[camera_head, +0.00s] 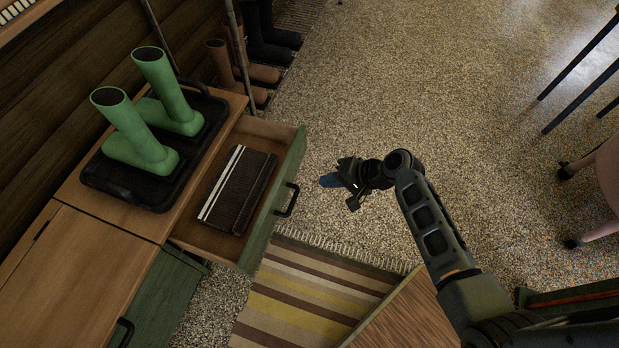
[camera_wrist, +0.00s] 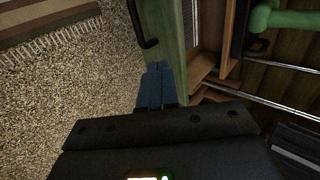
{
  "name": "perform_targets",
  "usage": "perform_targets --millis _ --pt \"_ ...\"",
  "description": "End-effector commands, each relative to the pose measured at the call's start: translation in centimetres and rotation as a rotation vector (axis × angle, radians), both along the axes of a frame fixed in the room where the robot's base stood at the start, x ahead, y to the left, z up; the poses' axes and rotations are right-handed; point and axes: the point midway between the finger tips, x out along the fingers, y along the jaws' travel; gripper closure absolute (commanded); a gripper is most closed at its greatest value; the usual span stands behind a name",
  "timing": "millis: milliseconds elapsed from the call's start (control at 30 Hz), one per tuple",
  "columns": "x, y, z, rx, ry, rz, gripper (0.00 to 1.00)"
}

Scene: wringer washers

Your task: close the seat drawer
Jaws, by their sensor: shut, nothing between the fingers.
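The seat drawer (camera_head: 253,232) is pulled out of the wooden bench (camera_head: 80,240). It has a green front with a black handle (camera_head: 287,200), and a dark brush-like item with pale strips (camera_head: 238,190) lies inside. My gripper (camera_head: 328,181) is to the right of the drawer front in the head view, with its blue fingers shut and empty. In the wrist view the blue fingertips (camera_wrist: 154,82) overlap the lower part of the green front (camera_wrist: 165,40), with the handle (camera_wrist: 138,25) up and to the left. I cannot tell whether they touch it.
Green boots (camera_head: 135,140) stand on a black tray (camera_head: 95,180) on the bench. A striped rug (camera_head: 300,295) lies on the speckled floor below the drawer. Brown boots (camera_head: 255,75) stand beyond the bench. Open floor (camera_head: 430,90) lies to the right.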

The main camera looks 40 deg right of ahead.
Motion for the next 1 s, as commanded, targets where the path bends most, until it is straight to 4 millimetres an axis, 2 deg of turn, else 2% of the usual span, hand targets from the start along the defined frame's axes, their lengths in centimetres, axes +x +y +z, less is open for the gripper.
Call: perform_targets --millis 500,700,1000 --pt "6.0 3.5 -6.7 -0.003 -0.001 0.003 1.0" --pt "8.4 4.8 -6.3 -0.005 -0.002 0.002 1.0" --pt "9.3 5.4 -6.3 -0.004 -0.001 0.0 1.0"
